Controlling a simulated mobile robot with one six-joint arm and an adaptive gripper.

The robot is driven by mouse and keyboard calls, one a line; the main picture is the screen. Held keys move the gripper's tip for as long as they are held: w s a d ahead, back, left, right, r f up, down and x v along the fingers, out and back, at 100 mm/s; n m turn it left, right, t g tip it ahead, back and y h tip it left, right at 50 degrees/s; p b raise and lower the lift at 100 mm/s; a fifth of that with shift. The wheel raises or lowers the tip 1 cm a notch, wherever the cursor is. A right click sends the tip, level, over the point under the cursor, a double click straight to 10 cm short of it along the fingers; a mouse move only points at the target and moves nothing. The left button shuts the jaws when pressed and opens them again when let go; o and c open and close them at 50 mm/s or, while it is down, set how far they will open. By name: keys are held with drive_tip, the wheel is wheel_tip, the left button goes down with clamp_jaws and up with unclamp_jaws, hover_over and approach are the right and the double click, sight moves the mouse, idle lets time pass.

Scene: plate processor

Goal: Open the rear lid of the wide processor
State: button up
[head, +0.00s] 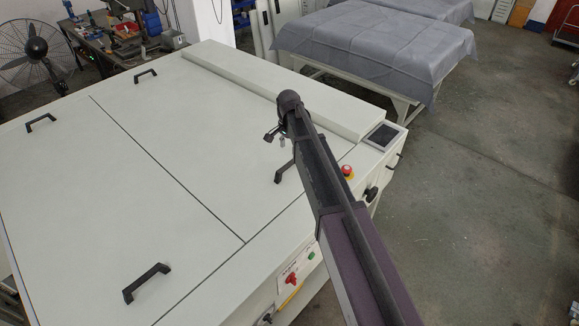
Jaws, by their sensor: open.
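The wide processor (215,75) is a large pale grey-white machine filling the left and middle of the head view. Two flat lid panels lie flush on its top, split by a dark seam, and both look shut. The right-hand, farther panel (205,130) has a black handle (146,76) at its far side and another handle (283,173) at its near side. The left-hand panel (85,195) has a far handle (41,122) and a near handle (147,283). My gripper (276,138) is open and empty above the right-hand panel, apart from its near handle. My arm partly hides the machine's right side.
A raised cover strip (270,93) runs along the machine's right edge, with a small screen (384,135) at its end. A red emergency button (347,171) sits beside my arm. A cloth-covered table (375,50) stands behind. Floor at right is clear.

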sight(289, 164)
drive_tip(key=shift+f+b, duration=3.5)
drive_tip(key=shift+f, duration=0.3)
clamp_jaws()
